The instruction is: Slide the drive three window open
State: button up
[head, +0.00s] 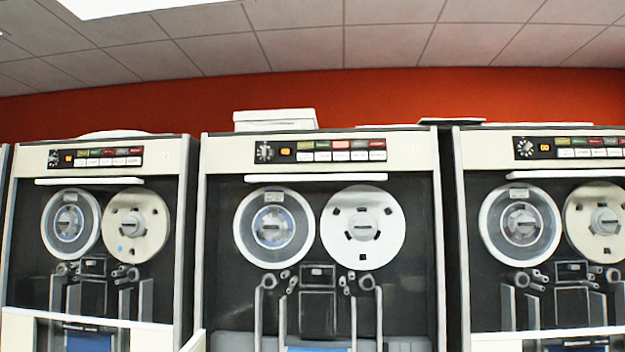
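Three tape drives show side by side in the head view: a left drive (22,170), a middle drive (208,190) and a right drive (466,200). I see no number on them, so I cannot tell which is drive three. Each has a dark front with two reels and a white horizontal bar above them: left bar (90,181), middle bar (315,178), right bar (565,174). The left and right drives show a pale panel edge below the reels; the middle one shows none there. I cannot tell how far each window is open. My gripper is not in view.
A white box (275,120) sits on top of the middle drive. Flat items lie on the other drives. A narrow dark gap separates the middle and right drives. The floor is out of view.

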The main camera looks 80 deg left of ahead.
aim_at(378, 177)
jog(key=i+u, duration=0.35)
jog(key=i+j+u, duration=0.1)
jog(key=u, duration=0.3)
jog(key=i+l+u, duration=0.1)
jog(key=i+u, duration=0.45)
jog(key=u, duration=0.15)
jog(key=i+u, duration=0.5)
jog(key=u, duration=0.2)
